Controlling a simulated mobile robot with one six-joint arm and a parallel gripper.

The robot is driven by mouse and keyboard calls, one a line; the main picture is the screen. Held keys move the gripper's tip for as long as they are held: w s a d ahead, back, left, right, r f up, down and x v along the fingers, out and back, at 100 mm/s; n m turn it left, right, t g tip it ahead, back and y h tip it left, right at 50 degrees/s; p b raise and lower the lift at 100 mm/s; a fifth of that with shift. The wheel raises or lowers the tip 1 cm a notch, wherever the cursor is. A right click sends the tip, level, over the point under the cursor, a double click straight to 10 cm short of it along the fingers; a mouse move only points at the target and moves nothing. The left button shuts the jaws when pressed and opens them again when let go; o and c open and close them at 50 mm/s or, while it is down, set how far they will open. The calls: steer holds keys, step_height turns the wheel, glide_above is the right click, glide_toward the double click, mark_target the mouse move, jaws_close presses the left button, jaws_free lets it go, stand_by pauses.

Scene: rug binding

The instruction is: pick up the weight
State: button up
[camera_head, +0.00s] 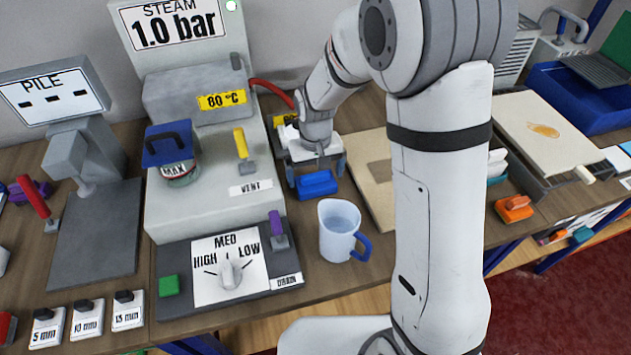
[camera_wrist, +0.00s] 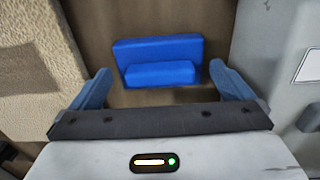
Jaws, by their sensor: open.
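The weight appears to be the blue block with a smaller raised blue bar on it. It sits on the wooden bench (camera_head: 300,243) in the head view (camera_head: 317,186), just in front of my gripper (camera_head: 316,170). In the wrist view the weight (camera_wrist: 158,50) lies ahead, between the two grey-blue fingers of my gripper (camera_wrist: 160,74). The fingers are wide apart, with a gap on each side of the weight, and hold nothing. How high the fingertips are above the bench I cannot tell.
A grey steam machine (camera_head: 205,205) stands close on the left. A light blue mug (camera_head: 340,230) stands in front of the weight. A beige carpet piece (camera_head: 372,180) lies to the right.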

step_height(320, 180, down, 2)
steer(key=shift+f, duration=0.1)
steer(key=c, duration=1.6)
steer(key=shift+w, duration=0.1)
steer(key=shift+c, duration=0.8)
steer(key=shift+r, duration=0.2)
